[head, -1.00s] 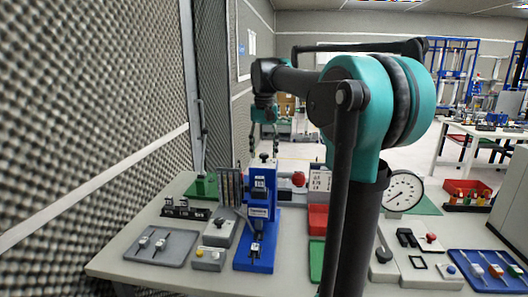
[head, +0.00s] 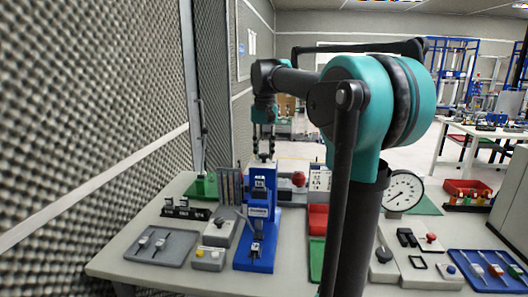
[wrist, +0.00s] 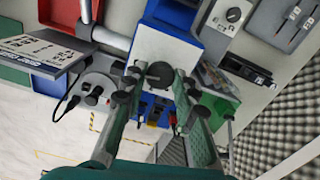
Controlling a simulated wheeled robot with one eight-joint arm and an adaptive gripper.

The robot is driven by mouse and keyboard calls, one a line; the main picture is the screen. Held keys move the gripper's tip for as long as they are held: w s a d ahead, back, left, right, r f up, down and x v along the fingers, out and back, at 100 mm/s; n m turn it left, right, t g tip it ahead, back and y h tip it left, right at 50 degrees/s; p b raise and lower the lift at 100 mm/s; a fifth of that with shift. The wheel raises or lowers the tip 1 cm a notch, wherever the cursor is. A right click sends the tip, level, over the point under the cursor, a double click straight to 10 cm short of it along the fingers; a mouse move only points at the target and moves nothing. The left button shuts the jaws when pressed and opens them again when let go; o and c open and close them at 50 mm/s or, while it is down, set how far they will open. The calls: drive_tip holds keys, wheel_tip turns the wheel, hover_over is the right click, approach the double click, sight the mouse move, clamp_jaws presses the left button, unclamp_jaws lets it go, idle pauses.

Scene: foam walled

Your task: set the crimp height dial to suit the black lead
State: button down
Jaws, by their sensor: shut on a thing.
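The blue crimp press (head: 259,220) stands on the grey bench in the head view, with a small display window (head: 259,184) on its front. The black crimp height dial (wrist: 160,75) sits on the pale top of the press, seen from above in the wrist view. My gripper (head: 264,155) points down over the press top. In the wrist view its fingers come from both sides and are shut on the dial. Leads with pale ends lie in the grey tray (head: 137,254) at the left; I cannot tell their colours. The display's reading is too small to make out.
A printed card (head: 320,180) stands behind the press at the right; it also shows in the wrist view (wrist: 40,52). A grey box with a knob (head: 219,232) and a button box (head: 208,260) are left of the press. A red bin (head: 318,218) is at its right.

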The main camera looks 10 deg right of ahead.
sight(264, 154)
drive_tip(key=n, duration=0.4)
drive_tip(key=shift+n, duration=1.6)
drive_tip(key=c, duration=1.2)
unclamp_jaws()
drive_tip(key=shift+r, duration=0.1)
wheel_tip(264, 154, up, 12)
drive_tip(key=shift+f, duration=0.1)
